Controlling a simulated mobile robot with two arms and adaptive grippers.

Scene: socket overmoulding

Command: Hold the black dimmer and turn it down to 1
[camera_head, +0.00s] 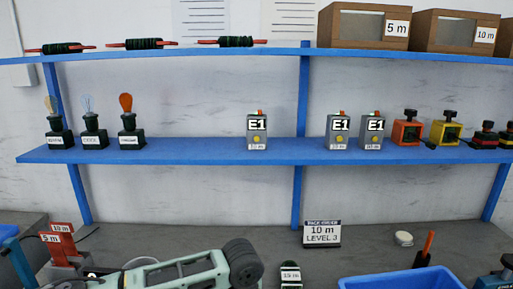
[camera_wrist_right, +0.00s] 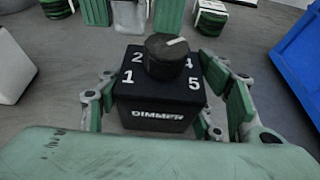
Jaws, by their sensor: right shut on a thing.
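The black dimmer (camera_wrist_right: 155,112) is a box with a round dark knob (camera_wrist_right: 166,58) on top, seen in the right wrist view. It stands on the grey worktop. The numbers 1, 2, 4 and 5 show around the knob; the place between 2 and 4 is hidden behind it. The knob's pale pointer line points to the upper right, toward the side of the 4. My right gripper (camera_wrist_right: 158,100) is shut on the dimmer's box, with green-padded fingers at its left and right sides. I make out no left gripper for certain. The dimmer is not visible in the head view.
Behind the dimmer lie green and grey items close together. A blue bin (camera_head: 405,279) stands at the front right, also in the wrist view (camera_wrist_right: 300,50). A "15 m" item (camera_head: 290,275) and an order sign (camera_head: 321,234) are on the worktop. Blue shelves (camera_head: 200,151) rise behind.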

